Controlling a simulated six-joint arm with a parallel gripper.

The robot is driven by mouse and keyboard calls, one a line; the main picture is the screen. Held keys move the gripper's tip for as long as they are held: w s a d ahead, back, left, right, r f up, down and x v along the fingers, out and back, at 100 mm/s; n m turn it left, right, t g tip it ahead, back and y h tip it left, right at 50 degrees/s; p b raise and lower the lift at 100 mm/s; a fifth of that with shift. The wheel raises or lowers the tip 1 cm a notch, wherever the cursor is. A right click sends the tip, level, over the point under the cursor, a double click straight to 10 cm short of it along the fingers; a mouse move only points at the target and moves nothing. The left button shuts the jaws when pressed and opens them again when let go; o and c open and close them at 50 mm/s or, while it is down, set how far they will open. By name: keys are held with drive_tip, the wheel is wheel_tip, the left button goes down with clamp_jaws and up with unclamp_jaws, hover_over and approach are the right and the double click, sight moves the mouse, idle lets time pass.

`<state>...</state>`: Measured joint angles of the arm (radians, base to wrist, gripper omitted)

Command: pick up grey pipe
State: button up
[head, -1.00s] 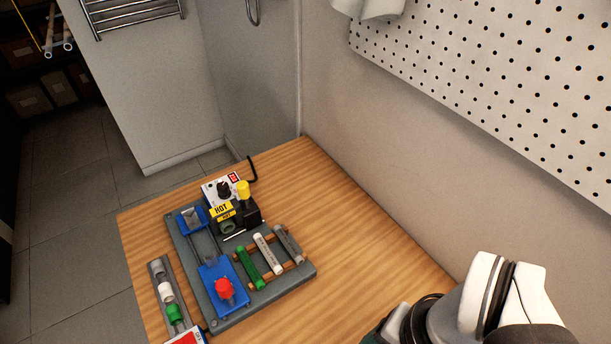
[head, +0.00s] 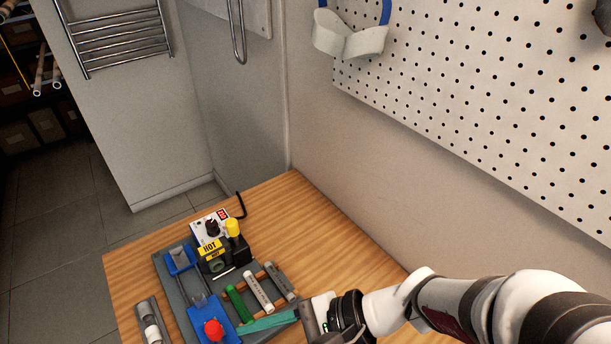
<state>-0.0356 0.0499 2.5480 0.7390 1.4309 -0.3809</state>
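The grey pipe (head: 280,281) lies at the right end of a row of three short pipes, across the wooden rails of a rack. The white pipe (head: 258,291) and the green pipe (head: 240,303) lie to its left. My gripper (head: 262,324) comes in from the right with its long teal fingers pointing left, below the near ends of the pipes in the picture. The fingers overlap in this view, so their opening is hidden. The grey pipe shows clear of the fingers; I cannot tell their height above the rack.
Left of the rack are a blue clamp with a red knob (head: 213,330) and a black heater marked HOT (head: 221,257). A grey fittings tray (head: 146,307) is at the left edge of the wooden table (head: 300,215). The back of the table is clear. A pegboard (head: 480,110) hangs on the wall.

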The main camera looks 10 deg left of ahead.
drive_tip(key=w+a+f+m+t+y, duration=0.2)
drive_tip(key=w+a+f+m+t, duration=0.1)
drive_tip(key=w+m, duration=0.3)
drive_tip(key=m+t+h, duration=0.4)
drive_tip(key=m+t, duration=0.3)
approach(283, 285)
drive_tip(key=x, duration=0.4)
drive_tip(key=shift+a+f, duration=0.15)
drive_tip(key=shift+a, duration=0.1)
drive_tip(key=x, duration=0.4)
drive_tip(key=shift+w+d, duration=0.1)
drive_tip(key=shift+w, duration=0.05)
drive_tip(key=shift+w+a+f, duration=0.1)
drive_tip(key=shift+w+a, duration=0.1)
drive_tip(key=shift+a, duration=0.05)
clamp_jaws()
